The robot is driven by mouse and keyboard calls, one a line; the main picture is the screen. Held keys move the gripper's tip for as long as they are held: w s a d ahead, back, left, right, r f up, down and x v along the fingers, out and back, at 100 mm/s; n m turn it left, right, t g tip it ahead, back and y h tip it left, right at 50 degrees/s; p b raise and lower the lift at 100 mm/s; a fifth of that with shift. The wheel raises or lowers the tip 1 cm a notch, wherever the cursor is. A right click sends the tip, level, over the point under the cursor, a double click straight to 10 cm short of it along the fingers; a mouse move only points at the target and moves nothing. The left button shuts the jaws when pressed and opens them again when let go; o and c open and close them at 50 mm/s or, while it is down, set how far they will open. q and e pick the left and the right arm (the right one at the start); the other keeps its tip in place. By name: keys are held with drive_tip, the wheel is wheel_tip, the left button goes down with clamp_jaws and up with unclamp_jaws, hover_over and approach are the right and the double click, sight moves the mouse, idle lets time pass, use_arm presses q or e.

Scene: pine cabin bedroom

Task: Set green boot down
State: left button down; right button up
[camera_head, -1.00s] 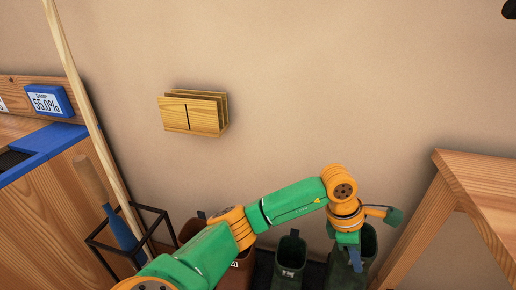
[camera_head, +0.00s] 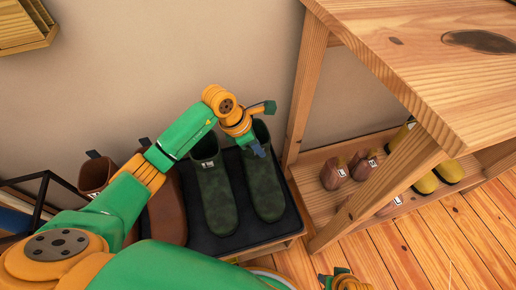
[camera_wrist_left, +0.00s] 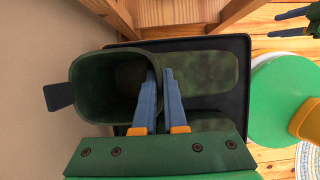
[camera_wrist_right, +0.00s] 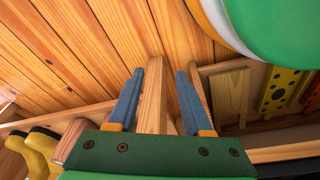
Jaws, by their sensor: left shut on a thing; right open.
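My left gripper (camera_head: 257,150) is shut on the rim of the right-hand green boot (camera_head: 262,185). In the left wrist view its blue fingers (camera_wrist_left: 158,98) pinch the shaft wall beside the wide boot opening (camera_wrist_left: 115,88). The boot is upright over the black tray (camera_head: 228,239), its toe toward me; I cannot tell whether its sole touches. A second green boot (camera_head: 214,195) stands to its left on the tray. My right gripper (camera_wrist_right: 160,98) is open and empty in the right wrist view, pointing at floor and wood.
Brown boots (camera_head: 168,212) stand left of the green pair. A wooden bench (camera_head: 430,65) is close on the right, with brown shoes (camera_head: 363,164) and yellow shoes (camera_head: 448,172) on its lower shelf. A black wire frame (camera_head: 40,205) is at the left. Plank floor (camera_head: 425,245) is clear in front.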

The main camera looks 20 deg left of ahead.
drive_tip(key=shift+r, duration=0.1)
use_arm(q)
drive_tip(key=c, duration=1.3)
unclamp_jaws()
drive_tip(key=o, duration=0.3)
use_arm(e)
drive_tip(key=shift+r, duration=0.1)
use_arm(q)
drive_tip(key=shift+r, duration=0.1)
use_arm(e)
drive_tip(key=shift+w, duration=0.1)
use_arm(q)
drive_tip(key=p+v, duration=0.2)
drive_tip(key=v, duration=0.3)
drive_tip(key=shift+r, duration=0.15)
drive_tip(key=p+v, duration=0.1)
drive_tip(key=v, duration=0.5)
drive_tip(key=shift+s+a+r+p, duration=0.2)
drive_tip(key=shift+s+r+p, duration=0.05)
drive_tip(key=shift+r+p, duration=0.05)
use_arm(e)
drive_tip(key=s+d+f, duration=0.1)
drive_tip(key=s+f, duration=0.2)
drive_tip(key=s, duration=0.1)
drive_tip(key=shift+s+d+f, duration=0.25)
drive_tip(key=shift+d+f, duration=0.1)
drive_tip(key=shift+d, duration=0.05)
